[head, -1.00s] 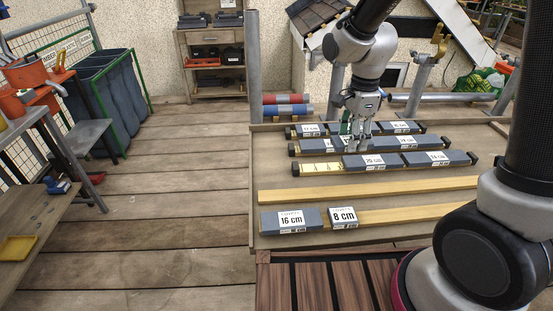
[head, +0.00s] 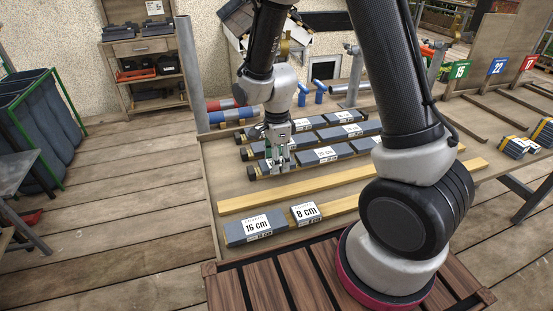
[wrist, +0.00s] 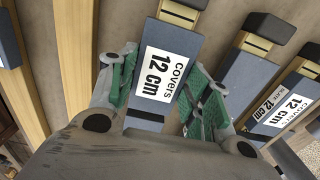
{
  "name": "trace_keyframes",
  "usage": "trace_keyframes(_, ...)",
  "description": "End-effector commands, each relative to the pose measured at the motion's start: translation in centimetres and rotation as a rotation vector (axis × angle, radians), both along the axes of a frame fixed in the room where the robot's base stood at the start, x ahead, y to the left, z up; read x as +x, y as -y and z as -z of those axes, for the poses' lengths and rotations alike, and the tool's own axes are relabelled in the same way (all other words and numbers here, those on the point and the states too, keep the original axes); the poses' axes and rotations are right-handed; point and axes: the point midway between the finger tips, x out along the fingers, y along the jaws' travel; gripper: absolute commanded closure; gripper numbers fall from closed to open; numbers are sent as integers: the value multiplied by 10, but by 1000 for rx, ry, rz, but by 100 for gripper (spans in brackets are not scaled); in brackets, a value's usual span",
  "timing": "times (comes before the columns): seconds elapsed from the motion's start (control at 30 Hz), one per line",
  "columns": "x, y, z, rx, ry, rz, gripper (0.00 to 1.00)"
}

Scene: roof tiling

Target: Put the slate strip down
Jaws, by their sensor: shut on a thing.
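A grey slate strip with a white "covers 12 cm" label (wrist: 168,65) lies between the green-padded fingers of my gripper (wrist: 160,88) in the wrist view. The strip lines up with a rail whose dark end block (wrist: 186,4) shows just beyond it. I cannot tell whether the strip rests on the rail. In the head view my gripper (head: 279,160) points down over the left end of the nearest rail row, by its dark end block (head: 251,173). There the arm and fingers mostly hide the held strip. A 20 cm strip (head: 321,155) lies to its right.
Two more rail rows lie behind. In the wrist view, the adjacent rail (wrist: 258,42) has a bare end, and another 12 cm strip (wrist: 288,108) lies beyond. Nearer are wooden battens, a 16 cm strip (head: 256,227) and an 8 cm strip (head: 305,213). The bench edge (head: 214,222) is at left.

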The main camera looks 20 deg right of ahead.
Motion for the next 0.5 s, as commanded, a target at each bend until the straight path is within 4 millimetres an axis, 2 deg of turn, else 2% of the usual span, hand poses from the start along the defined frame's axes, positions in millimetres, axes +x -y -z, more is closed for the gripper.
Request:
trace_keyframes(0.3,0,0,3,0,0,0,79)
trace_keyframes(0.33,0,0,3,0,0,0,48)
trace_keyframes(0.43,0,0,2,0,1,0,30)
trace_keyframes(0.5,0,0,2,0,1,0,30)
